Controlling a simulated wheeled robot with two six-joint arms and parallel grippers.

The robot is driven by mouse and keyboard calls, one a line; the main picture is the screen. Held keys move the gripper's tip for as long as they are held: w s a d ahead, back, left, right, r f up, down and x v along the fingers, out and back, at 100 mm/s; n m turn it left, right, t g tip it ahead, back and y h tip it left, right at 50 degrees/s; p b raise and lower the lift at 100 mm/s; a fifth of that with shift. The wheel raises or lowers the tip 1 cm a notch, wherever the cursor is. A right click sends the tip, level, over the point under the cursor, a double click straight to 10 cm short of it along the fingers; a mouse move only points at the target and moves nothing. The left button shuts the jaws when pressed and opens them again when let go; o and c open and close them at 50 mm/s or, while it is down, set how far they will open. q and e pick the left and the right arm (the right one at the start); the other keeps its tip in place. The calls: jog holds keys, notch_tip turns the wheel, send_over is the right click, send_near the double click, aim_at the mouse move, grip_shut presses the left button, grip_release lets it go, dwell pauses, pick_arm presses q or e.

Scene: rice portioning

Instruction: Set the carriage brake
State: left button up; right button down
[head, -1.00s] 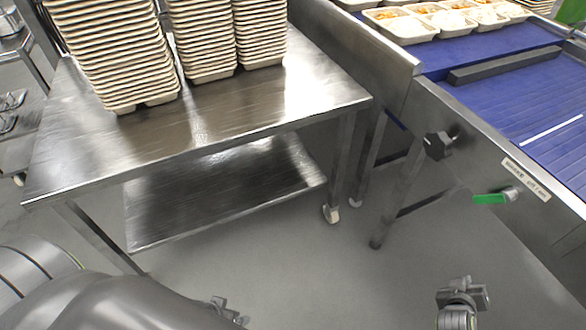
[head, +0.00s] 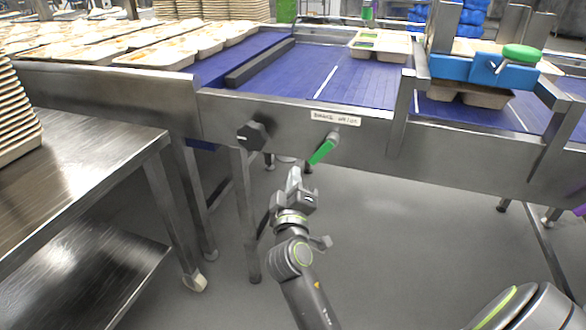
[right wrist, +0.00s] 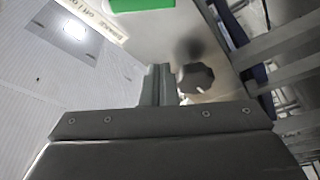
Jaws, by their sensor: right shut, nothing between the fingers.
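The brake lever has a green handle (head: 322,151) on the steel side panel of the blue conveyor. It slants down and left from its pivot, under a white label (head: 336,118) that reads BRAKE with off / on. My right gripper (head: 294,176) is shut and empty, just below and left of the handle and apart from it in the head view. In the right wrist view its closed fingers (right wrist: 155,84) point at the panel, and the green handle (right wrist: 142,4) is cut off by the top edge. My left gripper is not in view.
A black knob (head: 252,135) projects from the panel left of the lever. A steel table (head: 75,160) with stacked trays stands at left. Filled trays (head: 155,57) sit on the far left belt. A blue carriage (head: 485,68) straddles the conveyor at right. Floor below is clear.

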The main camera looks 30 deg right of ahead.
aim_at(323, 150)
dwell(0.3)
jog(key=x, duration=1)
jog(key=shift+w+d, duration=0.15)
jog(key=shift+d, duration=0.05)
jog(key=shift+s+d+f+b, duration=0.2)
jog(key=shift+s+d+f, duration=0.2)
jog(key=shift+s, duration=0.2)
jog(key=shift+s+d+f+b, duration=0.2)
jog(key=shift+s+d+f, duration=0.15)
jog(key=shift+s+f, duration=0.2)
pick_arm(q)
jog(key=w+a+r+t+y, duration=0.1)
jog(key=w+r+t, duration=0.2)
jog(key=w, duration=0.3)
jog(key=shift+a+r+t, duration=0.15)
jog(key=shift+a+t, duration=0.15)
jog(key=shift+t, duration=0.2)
pick_arm(e)
jog(key=shift+s+d+f, duration=0.2)
jog(key=shift+s, duration=0.05)
